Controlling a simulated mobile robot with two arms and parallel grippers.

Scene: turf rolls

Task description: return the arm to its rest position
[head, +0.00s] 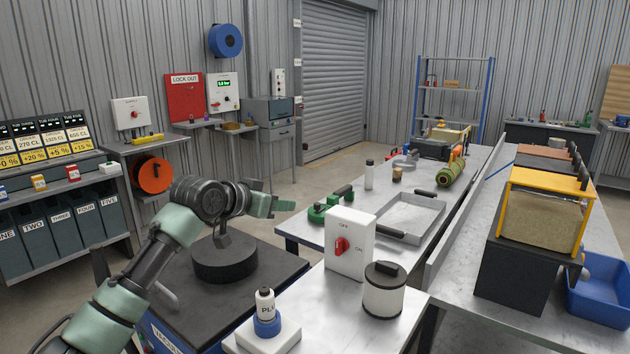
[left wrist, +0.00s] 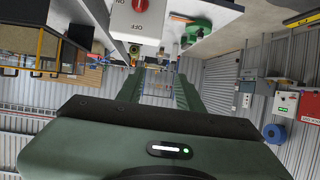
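My left arm (head: 186,218) comes in from the lower left in the head view, bent at a dark joint. My left gripper (head: 279,204) points right, raised in front of the bench and above a black-topped cart (head: 262,283). In the left wrist view its two green fingers (left wrist: 158,78) stand apart with only background between them, so it is open and empty. It touches nothing that I can see. My right arm and right gripper are not in view.
A black round base with a post (head: 224,260) stands on the cart beneath my arm. Free air surrounds the gripper.

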